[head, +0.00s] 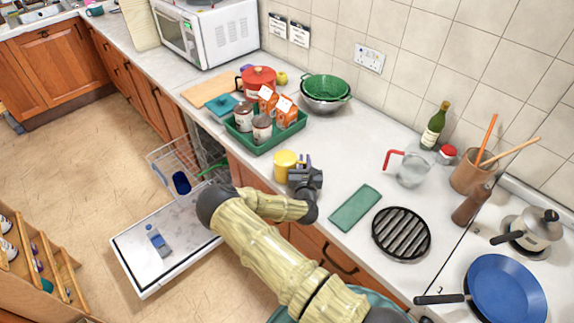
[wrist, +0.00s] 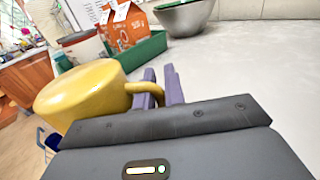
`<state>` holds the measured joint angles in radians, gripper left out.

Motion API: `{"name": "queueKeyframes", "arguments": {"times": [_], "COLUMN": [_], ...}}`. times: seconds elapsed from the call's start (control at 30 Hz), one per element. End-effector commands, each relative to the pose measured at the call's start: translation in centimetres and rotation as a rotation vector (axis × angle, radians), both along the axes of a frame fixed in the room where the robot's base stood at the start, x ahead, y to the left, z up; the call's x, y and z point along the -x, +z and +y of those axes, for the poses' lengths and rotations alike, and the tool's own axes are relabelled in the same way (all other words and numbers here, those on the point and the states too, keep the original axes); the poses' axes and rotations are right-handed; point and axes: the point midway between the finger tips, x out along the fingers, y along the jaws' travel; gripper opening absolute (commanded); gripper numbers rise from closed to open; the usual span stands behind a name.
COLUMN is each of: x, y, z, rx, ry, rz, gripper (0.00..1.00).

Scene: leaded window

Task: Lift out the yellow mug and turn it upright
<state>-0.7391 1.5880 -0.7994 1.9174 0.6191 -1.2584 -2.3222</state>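The yellow mug (head: 285,163) is beside my gripper (head: 304,163), near the counter's front edge in the head view. In the wrist view the mug (wrist: 85,92) fills the left side. A smooth, closed yellow face is turned upward and no opening shows, so it looks upside down. Its handle reaches right to the purple fingers of my gripper (wrist: 162,85), which look closed around it. The gripper body hides the lower part of the handle. I cannot tell whether the mug touches the counter. The dishwasher's wire rack (head: 165,160) is pulled out, left of the mug.
The dishwasher door (head: 150,270) lies open, with a small blue-grey item on it. A green tray (head: 268,145) of cans and cartons stands behind the mug. A green cloth (head: 355,207), a black grill plate (head: 401,233) and a glass jug (head: 411,170) lie to the right.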

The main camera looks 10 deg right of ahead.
Motion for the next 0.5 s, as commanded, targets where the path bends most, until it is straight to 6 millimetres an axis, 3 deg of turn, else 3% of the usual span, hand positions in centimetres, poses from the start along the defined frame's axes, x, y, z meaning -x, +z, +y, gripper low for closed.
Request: {"name": "queueKeyframes", "arguments": {"times": [0.5], "x": [-0.05], "y": [0.56], "z": [0.00], "rx": [0.000], "ry": [0.000], "rz": [-0.003], "gripper": [0.00]}}
